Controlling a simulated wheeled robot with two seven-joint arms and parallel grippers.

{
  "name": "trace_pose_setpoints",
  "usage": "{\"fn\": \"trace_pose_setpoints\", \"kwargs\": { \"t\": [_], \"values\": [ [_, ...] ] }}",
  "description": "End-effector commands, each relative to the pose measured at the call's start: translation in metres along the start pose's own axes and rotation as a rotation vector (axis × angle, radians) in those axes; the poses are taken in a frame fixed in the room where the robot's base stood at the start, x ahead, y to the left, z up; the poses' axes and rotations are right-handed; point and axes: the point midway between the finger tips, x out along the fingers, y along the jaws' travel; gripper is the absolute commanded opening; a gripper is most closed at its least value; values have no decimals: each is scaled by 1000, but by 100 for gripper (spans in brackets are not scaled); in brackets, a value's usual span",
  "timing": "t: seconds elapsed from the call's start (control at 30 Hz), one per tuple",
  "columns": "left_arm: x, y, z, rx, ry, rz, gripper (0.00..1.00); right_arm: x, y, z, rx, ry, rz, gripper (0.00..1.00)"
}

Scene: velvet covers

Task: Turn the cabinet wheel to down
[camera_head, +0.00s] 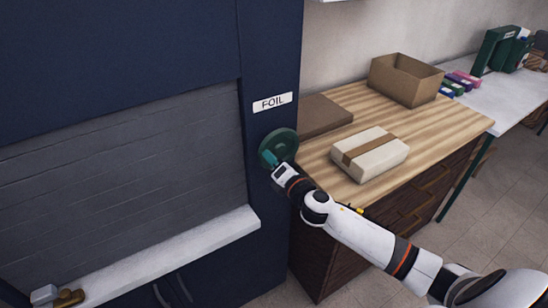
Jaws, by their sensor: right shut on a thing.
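My right arm comes in from the lower right. My right gripper (271,160) is at the lower left part of the wheel and is shut on it. The fingertips are small and partly hidden, so the exact grip spot is hard to tell. No clear mark on the wheel shows which way it is set.
A grey slatted shutter (120,185) and a white ledge (165,258) are left of the wheel. On the right, a wooden counter (440,125) carries a taped parcel (370,154), a flat brown box (322,115) and an open carton (405,80). Brass-coloured objects (68,298) sit at lower left.

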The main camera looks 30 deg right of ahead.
Motion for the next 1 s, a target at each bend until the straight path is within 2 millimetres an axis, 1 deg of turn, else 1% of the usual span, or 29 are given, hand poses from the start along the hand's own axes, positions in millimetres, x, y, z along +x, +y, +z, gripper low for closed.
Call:
{"fn": "trace_pose_setpoints", "kwargs": {
  "t": [0.23,0.7,0.73,0.83,1.0],
  "values": [
    [1,0,0,0,0,0,0,0,3,4,-60,-3,1,0],
    [1,0,0,0,0,0,0,0,4,5,-71,-3,2,0],
    [1,0,0,0,0,0,0,0,4,5,-71,-3,2,24],
    [1,0,0,0,0,0,0,0,4,4,-70,-3,2,40],
    [1,0,0,0,0,0,0,0,3,4,-69,-1,1,41]
  ]
}}
